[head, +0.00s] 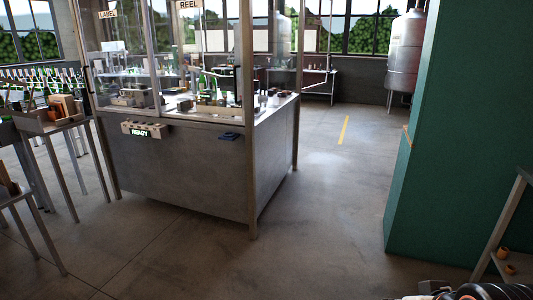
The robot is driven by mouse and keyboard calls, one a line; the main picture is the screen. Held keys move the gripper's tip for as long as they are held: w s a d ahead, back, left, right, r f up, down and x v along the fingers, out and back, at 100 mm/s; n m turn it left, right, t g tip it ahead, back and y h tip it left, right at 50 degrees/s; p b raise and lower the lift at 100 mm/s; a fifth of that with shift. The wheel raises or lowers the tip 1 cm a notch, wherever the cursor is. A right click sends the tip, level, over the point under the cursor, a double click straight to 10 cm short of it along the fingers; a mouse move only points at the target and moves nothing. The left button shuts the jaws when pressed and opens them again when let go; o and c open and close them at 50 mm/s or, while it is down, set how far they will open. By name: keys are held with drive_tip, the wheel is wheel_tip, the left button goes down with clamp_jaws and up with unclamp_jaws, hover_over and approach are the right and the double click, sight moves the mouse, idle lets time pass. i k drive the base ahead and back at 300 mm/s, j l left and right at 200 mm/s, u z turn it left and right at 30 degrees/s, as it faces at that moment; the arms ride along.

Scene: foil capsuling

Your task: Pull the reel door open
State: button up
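The reel door (215,50) is a clear panel on the front right of the machine, under a sign reading REEL (189,4). It looks shut, standing in line with the front frame. A dark upright bar (238,85) near its right edge may be its handle. Beside it on the left is another clear panel (122,55) under a LABEL sign (108,14). My gripper does not show; only a dark part, probably of my arm, shows at the bottom right corner, well away from the door.
The machine's grey cabinet (180,168) carries a panel lit READY (141,134) and a small blue item (229,136). Tables with bottles and boxes stand left. A tall green wall or cabinet (455,130) stands right. The floor (320,210) between is clear.

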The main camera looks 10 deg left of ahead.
sight(188, 4)
drive_tip(key=i+j+u, duration=0.2)
drive_tip(key=i, duration=0.25)
drive_tip(key=i+j+u, duration=0.2)
drive_tip(key=i, duration=0.3)
drive_tip(key=i+j+u, duration=0.2)
drive_tip(key=i, duration=0.3)
drive_tip(key=i+j, duration=0.15)
drive_tip(key=j, duration=0.2)
drive_tip(key=i+j, duration=0.2)
drive_tip(key=j, duration=0.2)
drive_tip(key=i+j, duration=0.15)
drive_tip(key=j, duration=0.2)
drive_tip(key=i+j, duration=0.15)
drive_tip(key=j, duration=0.2)
drive_tip(key=z, duration=0.05)
